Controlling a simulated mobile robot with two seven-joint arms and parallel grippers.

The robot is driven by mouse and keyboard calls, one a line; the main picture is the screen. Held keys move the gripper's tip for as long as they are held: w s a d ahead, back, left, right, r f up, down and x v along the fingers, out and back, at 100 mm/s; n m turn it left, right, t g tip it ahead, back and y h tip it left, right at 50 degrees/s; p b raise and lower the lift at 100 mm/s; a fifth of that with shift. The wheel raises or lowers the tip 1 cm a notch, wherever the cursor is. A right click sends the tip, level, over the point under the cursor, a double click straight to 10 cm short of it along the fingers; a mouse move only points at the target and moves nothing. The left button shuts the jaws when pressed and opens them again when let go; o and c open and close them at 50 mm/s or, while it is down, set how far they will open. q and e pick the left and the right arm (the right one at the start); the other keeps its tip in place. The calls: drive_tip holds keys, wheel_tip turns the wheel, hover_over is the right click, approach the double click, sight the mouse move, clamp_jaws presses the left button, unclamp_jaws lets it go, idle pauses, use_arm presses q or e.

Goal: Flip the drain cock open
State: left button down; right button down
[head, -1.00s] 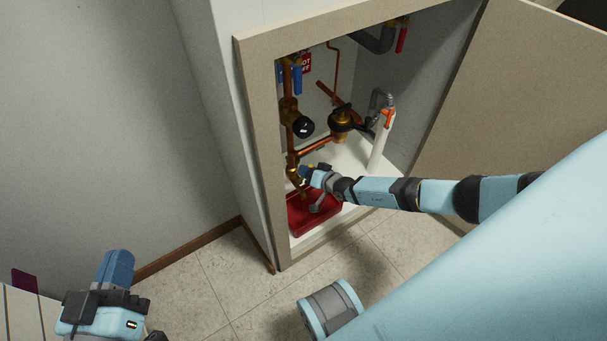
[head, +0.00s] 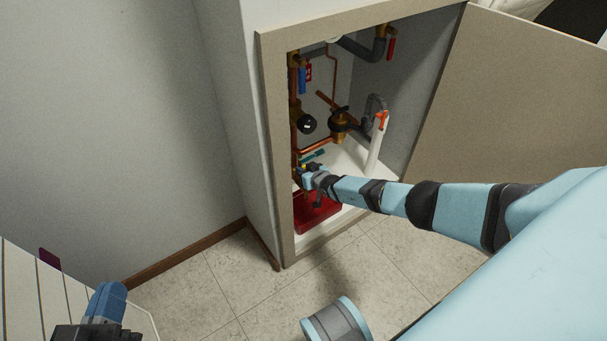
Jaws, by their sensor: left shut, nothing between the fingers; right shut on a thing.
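The drain cock is low on the copper pipe (head: 295,130) at the left inside the cabinet, just above a red tray (head: 305,222). My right gripper (head: 300,176) is at the cock, its fingers shut on it. The gripper and wrist hide most of the cock, so the angle of its lever cannot be made out. My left gripper (head: 106,300) is shut and empty at the lower left, outside the cabinet and far from the cock.
The cabinet door (head: 530,100) stands open at the right. The tiled floor (head: 210,290) in front is clear.

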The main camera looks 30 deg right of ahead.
use_arm(q)
drive_tip(key=shift+s+a+r+t+p, duration=0.15)
drive_tip(key=shift+a+r+t+p, duration=0.1)
drive_tip(key=shift+r, duration=0.2)
drive_tip(key=shift+s+a+r+t+p, duration=0.1)
drive_tip(key=shift+r+t+p, duration=0.1)
drive_tip(key=shift+r, duration=0.25)
use_arm(e)
drive_tip(key=shift+a+n+h, duration=0.25)
drive_tip(key=shift+n+h, duration=0.05)
drive_tip(key=shift+n, duration=0.1)
use_arm(q)
drive_tip(key=shift+s+f, duration=0.15)
drive_tip(key=shift+f, duration=0.05)
use_arm(e)
drive_tip(key=c, duration=1)
unclamp_jaws()
